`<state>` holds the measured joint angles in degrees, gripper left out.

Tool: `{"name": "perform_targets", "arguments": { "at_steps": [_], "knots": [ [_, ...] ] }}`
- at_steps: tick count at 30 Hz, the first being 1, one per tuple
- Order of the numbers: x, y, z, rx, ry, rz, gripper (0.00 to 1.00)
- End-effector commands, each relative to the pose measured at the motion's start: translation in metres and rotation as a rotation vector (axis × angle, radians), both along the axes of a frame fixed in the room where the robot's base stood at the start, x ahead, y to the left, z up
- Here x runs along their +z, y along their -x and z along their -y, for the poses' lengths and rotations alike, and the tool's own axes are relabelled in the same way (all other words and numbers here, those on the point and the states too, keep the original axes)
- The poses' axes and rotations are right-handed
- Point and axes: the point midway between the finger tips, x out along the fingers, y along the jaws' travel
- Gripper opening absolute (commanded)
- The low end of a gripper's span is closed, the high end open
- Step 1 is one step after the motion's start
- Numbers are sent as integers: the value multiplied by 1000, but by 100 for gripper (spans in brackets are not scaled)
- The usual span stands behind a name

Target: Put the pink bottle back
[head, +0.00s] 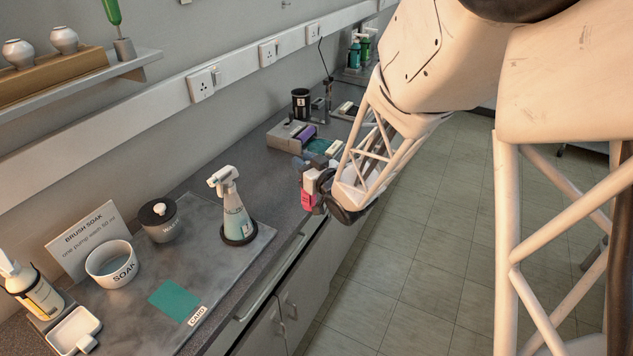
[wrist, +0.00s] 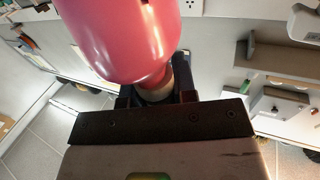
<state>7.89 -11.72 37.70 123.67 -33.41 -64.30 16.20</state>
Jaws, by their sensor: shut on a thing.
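The pink bottle (head: 307,192) is in my gripper (head: 320,184), out beyond the counter's front edge and partly hidden by the gripper and arm. In the wrist view the pink bottle (wrist: 125,38) fills the upper middle, and its narrower pale neck sits between the dark fingers of my gripper (wrist: 158,92). The fingers are shut on it. Whether the bottle touches anything is hard to tell, but it looks held in the air.
A spray bottle (head: 234,210) stands on a grey mat (head: 135,308) with a SOAK bowl (head: 112,263), a lidded pot (head: 159,219) and a teal card (head: 174,298). A pump bottle (head: 37,292) is at left. Farther back are a grey box (head: 291,135) and black cup (head: 301,103).

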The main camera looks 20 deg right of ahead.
Motion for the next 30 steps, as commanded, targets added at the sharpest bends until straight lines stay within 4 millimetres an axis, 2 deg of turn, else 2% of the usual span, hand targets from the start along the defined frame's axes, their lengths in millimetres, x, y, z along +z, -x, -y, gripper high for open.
{"name": "perform_targets", "arguments": {
  "at_steps": [1, 6, 12, 18, 30],
  "knots": [
    [0, -2, 10, -1, 0, 0, 0],
    [1, -8, 35, 4, 0, -1, 0],
    [1, -11, 54, 9, 1, -4, 0],
    [0, -12, 61, 12, 1, -6, 0],
    [0, -13, 61, 12, 1, -6, 0]
  ]
}}
